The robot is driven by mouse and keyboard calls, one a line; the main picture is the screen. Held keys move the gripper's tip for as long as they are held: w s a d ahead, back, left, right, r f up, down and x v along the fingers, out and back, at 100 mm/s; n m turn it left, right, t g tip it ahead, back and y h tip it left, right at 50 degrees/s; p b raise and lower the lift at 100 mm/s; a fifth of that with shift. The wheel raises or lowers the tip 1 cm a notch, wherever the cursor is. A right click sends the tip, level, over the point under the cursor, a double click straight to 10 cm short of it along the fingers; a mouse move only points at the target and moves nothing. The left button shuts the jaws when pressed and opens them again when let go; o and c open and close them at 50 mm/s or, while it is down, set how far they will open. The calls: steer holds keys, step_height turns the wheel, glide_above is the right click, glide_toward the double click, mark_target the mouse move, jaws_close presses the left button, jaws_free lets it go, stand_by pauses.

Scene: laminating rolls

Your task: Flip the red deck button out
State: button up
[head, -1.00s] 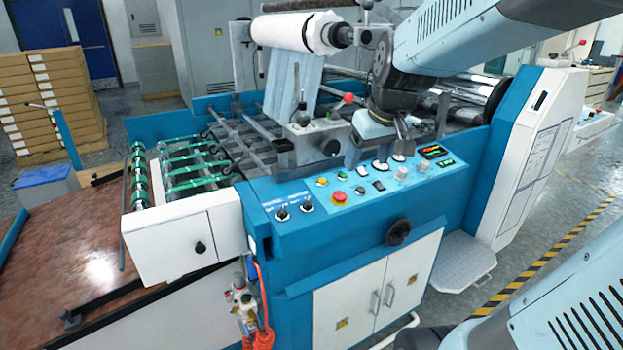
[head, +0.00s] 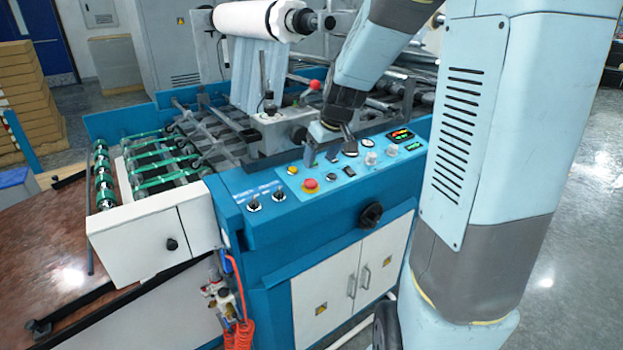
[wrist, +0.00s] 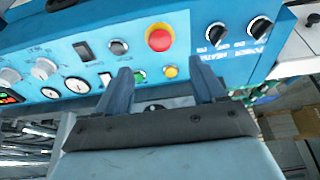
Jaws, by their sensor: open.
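The red deck button (head: 310,186) is a round red mushroom knob on a yellow ring, on the blue sloped control panel (head: 285,208). It also shows in the wrist view as a red button (wrist: 159,37) at top centre, beyond my fingertips. My gripper (head: 330,148) is over the back edge of the panel, behind the button in the head view. In the wrist view my gripper (wrist: 163,80) has its two fingers spread apart with nothing between them. The fingers are apart from the button.
A yellow button (wrist: 170,72) and a green one (wrist: 140,75) lie close to my fingertips. Two black rotary switches (wrist: 238,32) are to the right of the red button. A metal block with a red-knobbed lever (head: 314,86) stands behind the panel.

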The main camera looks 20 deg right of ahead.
mark_target(312, 182)
steer(key=x, duration=0.9)
steer(key=shift+f, duration=0.15)
jaws_close()
stand_by(0.5)
